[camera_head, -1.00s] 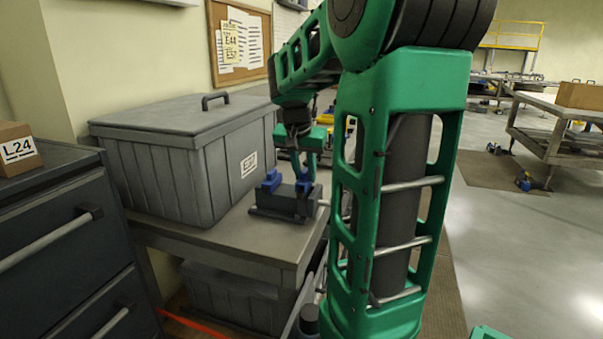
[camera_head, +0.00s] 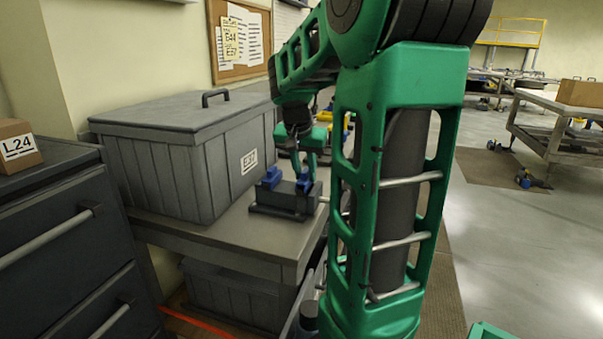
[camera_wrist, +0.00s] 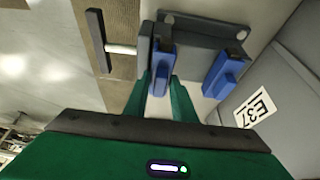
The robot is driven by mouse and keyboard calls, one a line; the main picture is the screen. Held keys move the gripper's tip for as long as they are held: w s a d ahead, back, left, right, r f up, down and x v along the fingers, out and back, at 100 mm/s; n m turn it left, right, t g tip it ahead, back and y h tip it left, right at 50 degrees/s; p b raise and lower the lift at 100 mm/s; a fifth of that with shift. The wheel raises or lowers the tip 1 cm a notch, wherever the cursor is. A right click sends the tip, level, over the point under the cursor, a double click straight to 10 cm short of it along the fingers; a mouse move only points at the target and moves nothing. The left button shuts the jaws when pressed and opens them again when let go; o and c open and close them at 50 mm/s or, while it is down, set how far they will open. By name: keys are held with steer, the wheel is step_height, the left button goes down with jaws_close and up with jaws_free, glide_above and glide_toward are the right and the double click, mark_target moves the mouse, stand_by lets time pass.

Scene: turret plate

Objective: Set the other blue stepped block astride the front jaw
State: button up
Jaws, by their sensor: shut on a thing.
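The dark grey vise (camera_head: 285,205) stands on the grey bench, with a bar handle (camera_wrist: 98,40) on its front screw. One blue stepped block (camera_head: 271,177) sits on the jaw away from the handle; it also shows in the wrist view (camera_wrist: 226,74). My gripper (camera_wrist: 160,84) is shut on the other blue stepped block (camera_wrist: 161,62), with a green finger on each side. This held block (camera_head: 305,182) is at the front jaw, on the handle side. Whether it rests fully on the jaw or hovers slightly cannot be told.
A large grey lidded bin (camera_head: 185,150) stands on the bench (camera_head: 225,237) close to the left of the vise. A dark drawer cabinet (camera_head: 60,230) with a cardboard box (camera_head: 18,148) is at the far left. Bare bench top lies in front of the vise.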

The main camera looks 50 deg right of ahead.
steer(key=shift+f, duration=0.3)
stand_by(1.0)
steer(key=o, duration=1.1)
steer(key=v, duration=1)
steer(key=shift+a+r, duration=0.2)
steer(key=shift+r, duration=0.15)
